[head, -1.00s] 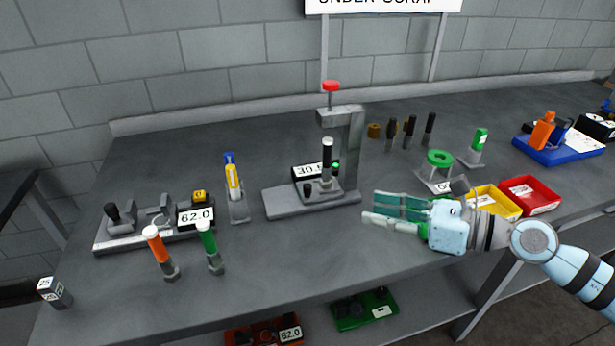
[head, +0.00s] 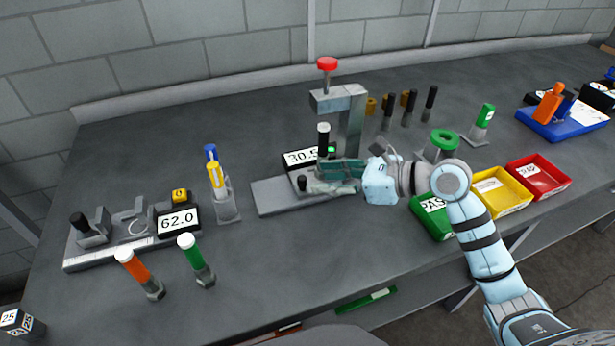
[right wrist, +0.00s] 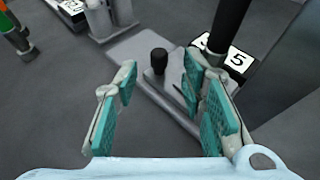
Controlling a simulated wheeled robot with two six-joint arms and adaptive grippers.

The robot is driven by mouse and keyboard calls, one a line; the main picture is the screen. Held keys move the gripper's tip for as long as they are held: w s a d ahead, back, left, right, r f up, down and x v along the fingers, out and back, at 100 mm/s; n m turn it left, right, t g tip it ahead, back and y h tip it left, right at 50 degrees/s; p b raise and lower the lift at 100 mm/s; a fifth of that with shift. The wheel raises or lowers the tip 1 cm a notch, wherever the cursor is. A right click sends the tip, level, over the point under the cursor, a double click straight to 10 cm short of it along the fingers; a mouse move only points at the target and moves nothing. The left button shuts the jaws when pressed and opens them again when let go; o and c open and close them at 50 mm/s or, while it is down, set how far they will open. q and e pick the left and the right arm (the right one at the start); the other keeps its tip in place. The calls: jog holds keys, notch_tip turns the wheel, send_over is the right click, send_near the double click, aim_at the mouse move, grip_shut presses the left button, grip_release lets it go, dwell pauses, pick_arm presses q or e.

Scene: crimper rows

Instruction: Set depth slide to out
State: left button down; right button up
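The press (head: 350,115) has a grey base plate, a post with a red top button (head: 327,64), and a display (head: 300,158) reading about 30, last digit partly hidden. A small black knob (head: 302,183) stands low on its base and seems to be the depth slide's handle. A taller black handle with a white top (head: 323,140) stands behind it. My right gripper (head: 318,178) is open over the base, fingers pointing left. In the right wrist view the knob (right wrist: 160,62) shows between the open fingertips (right wrist: 161,72); I cannot tell whether they touch it. My left gripper is out of view.
A fixture with a 62.0 display (head: 178,221) stands left. A blue-and-yellow tool holder (head: 228,209) is between it and the press. Orange (head: 133,266) and green (head: 192,252) handled tools stand in front. Green (head: 433,222), yellow (head: 500,192) and red (head: 540,178) bins line the right front edge.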

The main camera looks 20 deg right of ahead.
aim_at(306, 180)
jog(key=x, duration=0.5)
jog(key=shift+f, duration=0.1)
grip_shut()
